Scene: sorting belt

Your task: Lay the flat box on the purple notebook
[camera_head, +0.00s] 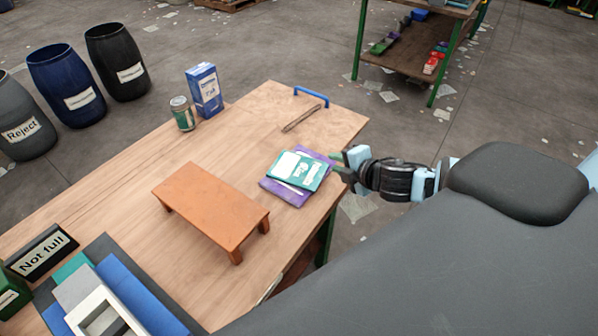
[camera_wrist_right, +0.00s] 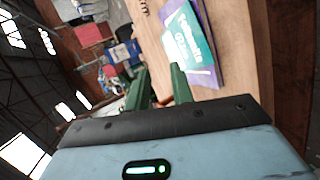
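The teal flat box (camera_head: 301,170) with white lettering lies on top of the purple notebook (camera_head: 322,158), turned slightly relative to it. Purple edges show around the box. In the right wrist view, the flat box (camera_wrist_right: 187,35) again rests on the purple notebook (camera_wrist_right: 206,79). My right gripper (camera_head: 339,165) is just right of the notebook, near the table edge. In the wrist view its green fingers (camera_wrist_right: 160,72) are apart with nothing between them. My left gripper is not in view.
An orange-brown low stand (camera_head: 210,203) is left of the notebook. A blue carton (camera_head: 204,91) and a can (camera_head: 182,113) stand at the far side. A dark bar (camera_head: 302,118) and blue handle (camera_head: 311,96) lie at the back. A "Not full" sign (camera_head: 42,252) stands front left.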

